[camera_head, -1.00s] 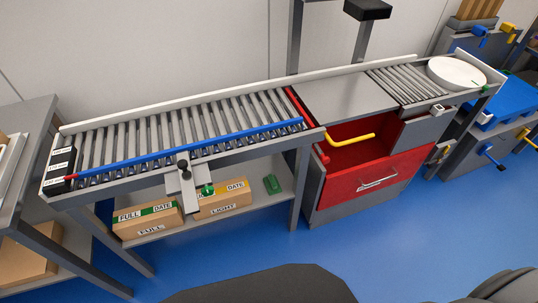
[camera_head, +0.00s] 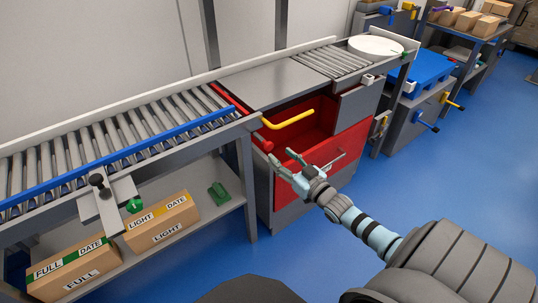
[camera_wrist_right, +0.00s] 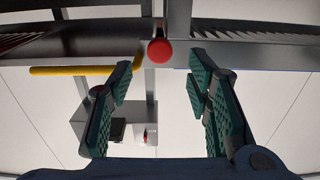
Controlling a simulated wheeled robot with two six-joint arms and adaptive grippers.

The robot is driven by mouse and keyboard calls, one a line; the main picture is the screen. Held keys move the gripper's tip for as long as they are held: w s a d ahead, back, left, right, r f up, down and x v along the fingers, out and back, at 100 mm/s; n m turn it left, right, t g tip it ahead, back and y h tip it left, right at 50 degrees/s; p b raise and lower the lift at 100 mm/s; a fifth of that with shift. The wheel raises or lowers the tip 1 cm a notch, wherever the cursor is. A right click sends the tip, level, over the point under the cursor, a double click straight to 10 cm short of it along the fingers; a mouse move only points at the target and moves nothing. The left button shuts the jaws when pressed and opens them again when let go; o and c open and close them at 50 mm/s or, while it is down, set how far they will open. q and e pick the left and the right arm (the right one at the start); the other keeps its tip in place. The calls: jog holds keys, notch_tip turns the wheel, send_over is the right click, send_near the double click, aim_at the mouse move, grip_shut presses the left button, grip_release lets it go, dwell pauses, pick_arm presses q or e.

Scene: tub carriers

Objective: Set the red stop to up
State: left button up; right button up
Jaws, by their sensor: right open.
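The red stop shows in the head view as a red bar (camera_head: 232,100) across the right end of the roller track. A red round knob (camera_head: 267,146) sits below the track's front edge, beside the yellow handle. My right gripper (camera_head: 280,156) is open and empty, close to the knob on its near side. In the right wrist view the red knob (camera_wrist_right: 160,50) lies ahead, between the open fingers (camera_wrist_right: 160,72) and apart from them. My left gripper is not in view.
A yellow bent handle (camera_head: 288,121) sticks out right of the knob. An open red drawer (camera_head: 345,150) is below it. A blue rail (camera_head: 120,155) edges the rollers; boxes (camera_head: 162,222) stand on the shelf below. The blue floor in front is clear.

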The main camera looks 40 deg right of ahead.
aim_at(270, 148)
jog(key=w, duration=0.1)
jog(key=w+b, duration=0.1)
jog(key=w, duration=0.2)
jog(key=shift+w+d+f+b, duration=0.1)
jog(key=shift+w+f+b, duration=0.2)
jog(key=shift+f, duration=0.1)
jog(key=shift+w+r+p, duration=0.15)
jog(key=shift+w+p, duration=0.05)
jog(key=shift+w, duration=0.3)
jog(key=shift+w+r+p, duration=0.15)
jog(key=shift+w, duration=0.6)
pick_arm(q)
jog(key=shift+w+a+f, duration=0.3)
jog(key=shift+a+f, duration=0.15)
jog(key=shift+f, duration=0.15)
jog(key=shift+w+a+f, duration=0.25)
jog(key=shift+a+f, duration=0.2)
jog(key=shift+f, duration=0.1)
pick_arm(e)
jog(key=shift+w+f, duration=0.1)
jog(key=shift+w, duration=0.1)
jog(key=shift+c, duration=0.4)
grip_shut()
